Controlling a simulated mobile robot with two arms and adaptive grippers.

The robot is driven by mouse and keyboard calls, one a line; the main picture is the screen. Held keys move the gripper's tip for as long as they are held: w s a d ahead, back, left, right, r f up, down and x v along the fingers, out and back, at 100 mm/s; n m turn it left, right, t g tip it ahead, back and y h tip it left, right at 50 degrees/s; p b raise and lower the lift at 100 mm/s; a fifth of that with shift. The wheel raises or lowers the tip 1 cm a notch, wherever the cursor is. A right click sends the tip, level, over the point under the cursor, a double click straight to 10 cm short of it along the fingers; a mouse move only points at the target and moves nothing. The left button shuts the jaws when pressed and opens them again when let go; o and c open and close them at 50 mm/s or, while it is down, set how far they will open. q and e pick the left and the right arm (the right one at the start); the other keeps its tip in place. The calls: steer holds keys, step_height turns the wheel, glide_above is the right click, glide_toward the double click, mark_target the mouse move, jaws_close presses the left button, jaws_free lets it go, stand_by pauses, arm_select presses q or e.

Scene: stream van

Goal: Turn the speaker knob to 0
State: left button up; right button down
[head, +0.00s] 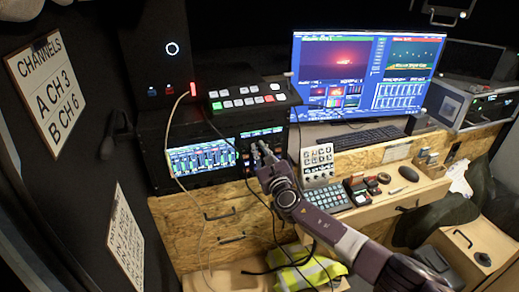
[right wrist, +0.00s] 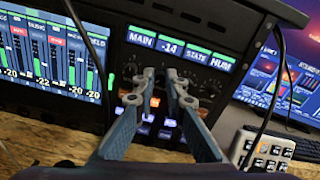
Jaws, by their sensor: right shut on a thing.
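The speaker panel shows in the right wrist view (right wrist: 205,88), with a row of small displays (right wrist: 170,47) reading MAIN, -14, STATE and a fourth label I cannot read for sure. My right gripper (right wrist: 160,92) is at the panel below these displays, its two fingers closed on a dark knob (right wrist: 160,77). The fingers hide most of the knob, and its pointer cannot be made out. In the head view my right gripper (head: 261,149) reaches the rack front from the lower right. My left gripper is not in view.
A mixer screen (head: 200,157) with level bars is left of the panel. A button switcher (head: 245,97) sits above. A cable (head: 178,135) hangs in front of the rack. A keypad (head: 318,158), keyboard (head: 360,138) and large monitor (head: 355,75) stand to the right.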

steer(key=shift+f, duration=0.2)
steer(key=c, duration=2.3)
jaws_free()
steer(key=shift+o, duration=0.3)
steer(key=shift+r, duration=0.1)
steer(key=v, duration=1.2)
